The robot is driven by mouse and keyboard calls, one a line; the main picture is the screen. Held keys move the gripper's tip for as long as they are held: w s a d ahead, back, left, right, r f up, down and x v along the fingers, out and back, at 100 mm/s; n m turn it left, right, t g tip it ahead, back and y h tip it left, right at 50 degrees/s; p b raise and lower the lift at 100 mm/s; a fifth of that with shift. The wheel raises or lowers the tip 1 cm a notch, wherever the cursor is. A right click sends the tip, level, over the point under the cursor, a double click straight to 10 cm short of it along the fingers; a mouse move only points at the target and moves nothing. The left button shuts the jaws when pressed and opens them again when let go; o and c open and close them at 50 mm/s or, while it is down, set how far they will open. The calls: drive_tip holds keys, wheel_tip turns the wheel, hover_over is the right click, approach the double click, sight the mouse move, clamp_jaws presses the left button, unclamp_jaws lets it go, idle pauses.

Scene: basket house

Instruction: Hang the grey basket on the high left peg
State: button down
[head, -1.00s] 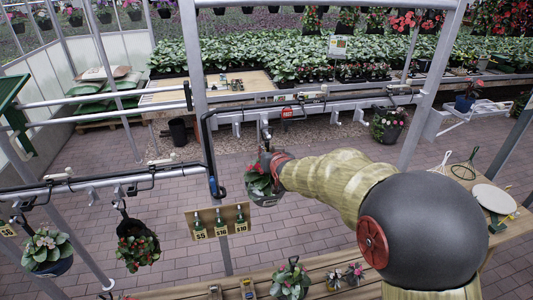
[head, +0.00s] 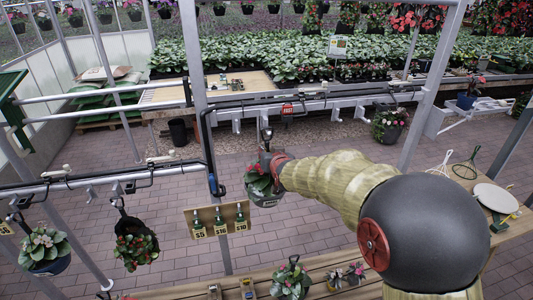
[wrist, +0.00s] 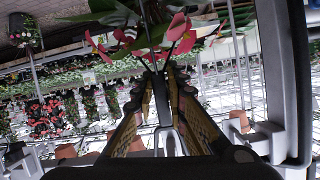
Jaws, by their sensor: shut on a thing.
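The grey basket (head: 266,200) holds a leafy plant with pink-red flowers. It hangs upright in the head view at the end of my arm, in front of the far rail. My gripper (head: 268,160) is shut on its dark handle, whose top (head: 266,134) stands just below the rail. In the wrist view, my gripper's fingers (wrist: 160,100) close on the handle (wrist: 164,95), with leaves and flowers at the top. White pegs line the far rail, with one peg (head: 236,126) left of the handle. I cannot tell whether the handle touches any peg.
Planted baskets hang from the near left rail (head: 85,182): one with white-pink flowers (head: 44,266) and one with red flowers (head: 135,262). Another basket (head: 388,136) hangs at the far rail's right. A metal post (head: 203,110) stands left of my gripper. A price board (head: 205,215) is below left.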

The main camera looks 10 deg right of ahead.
drive_tip(key=shift+r, duration=0.35)
drive_tip(key=c, duration=2)
unclamp_jaws()
drive_tip(key=shift+f, duration=0.1)
drive_tip(key=shift+o, duration=1.4)
drive_tip(key=shift+f, duration=0.15)
drive_tip(key=shift+s, duration=0.1)
